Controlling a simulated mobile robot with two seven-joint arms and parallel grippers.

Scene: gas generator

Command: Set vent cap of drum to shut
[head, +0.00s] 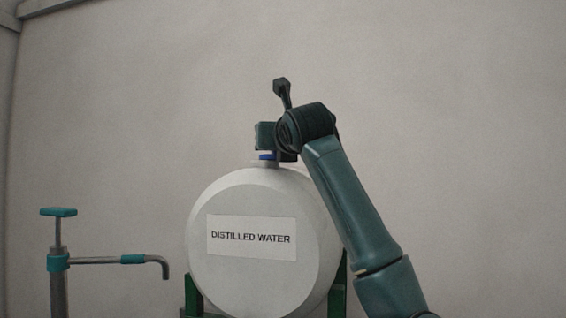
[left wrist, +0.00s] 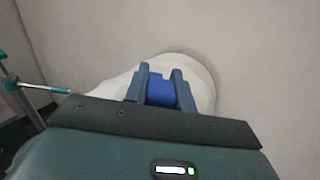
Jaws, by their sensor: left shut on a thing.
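The drum (head: 235,280) is white, labelled "DISTILLED WATER", and lies on its side in the middle of the head view. Its blue vent cap (head: 266,157) is on top and mostly covered by my left gripper (head: 268,153). In the left wrist view, the two fingers of the gripper (left wrist: 160,72) stand on either side of the blue cap (left wrist: 160,94) and are shut on it. The white drum (left wrist: 113,88) lies beneath. The cap's exact turn position cannot be told. My right gripper is in neither view.
A pump with a teal handle (head: 58,212) and a bent spout (head: 150,260) stands left of the drum. Green supports (head: 338,290) hold the drum.

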